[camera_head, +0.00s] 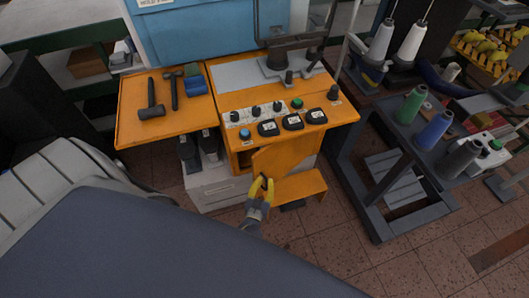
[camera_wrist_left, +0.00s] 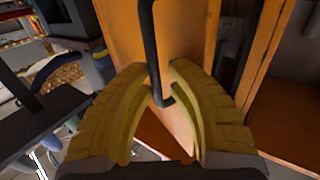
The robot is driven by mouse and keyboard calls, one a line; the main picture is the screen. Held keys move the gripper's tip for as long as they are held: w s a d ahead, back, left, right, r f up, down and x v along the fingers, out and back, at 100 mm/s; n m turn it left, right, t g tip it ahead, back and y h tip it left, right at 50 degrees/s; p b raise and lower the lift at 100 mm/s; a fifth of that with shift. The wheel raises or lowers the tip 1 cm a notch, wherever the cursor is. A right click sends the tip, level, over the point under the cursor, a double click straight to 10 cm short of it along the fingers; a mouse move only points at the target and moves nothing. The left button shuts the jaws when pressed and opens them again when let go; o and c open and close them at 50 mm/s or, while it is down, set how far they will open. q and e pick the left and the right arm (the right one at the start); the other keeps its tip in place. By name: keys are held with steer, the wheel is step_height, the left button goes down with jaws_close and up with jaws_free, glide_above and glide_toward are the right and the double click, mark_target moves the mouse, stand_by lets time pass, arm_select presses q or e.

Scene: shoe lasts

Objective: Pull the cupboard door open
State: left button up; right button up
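The orange cupboard door (camera_head: 285,153) is on the front of the orange machine, below its buttons. It stands partly open, with a dark gap at its left in the head view. In the left wrist view the door (camera_wrist_left: 190,30) fills the middle, and the cupboard's opening shows to its right. A dark bent door handle (camera_wrist_left: 150,40) runs down between the yellow fingers. My left gripper (camera_head: 264,182) is at the door's lower left; in the wrist view its fingers (camera_wrist_left: 157,72) are closed around the handle, with fingertips close together. My right gripper is not in view.
An orange step (camera_head: 300,186) juts out below the door. A white drawer unit (camera_head: 215,190) stands left of it. A dark trolley (camera_head: 400,215) with thread spools stands at the right. Hammers (camera_head: 152,100) lie on the side shelf. Tiled floor lies in front.

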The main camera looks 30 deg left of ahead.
arm_select(q)
steer(key=o, duration=0.3)
steer(key=shift+w+r, duration=0.1)
steer(key=shift+d, duration=0.1)
steer(key=v, duration=1.2)
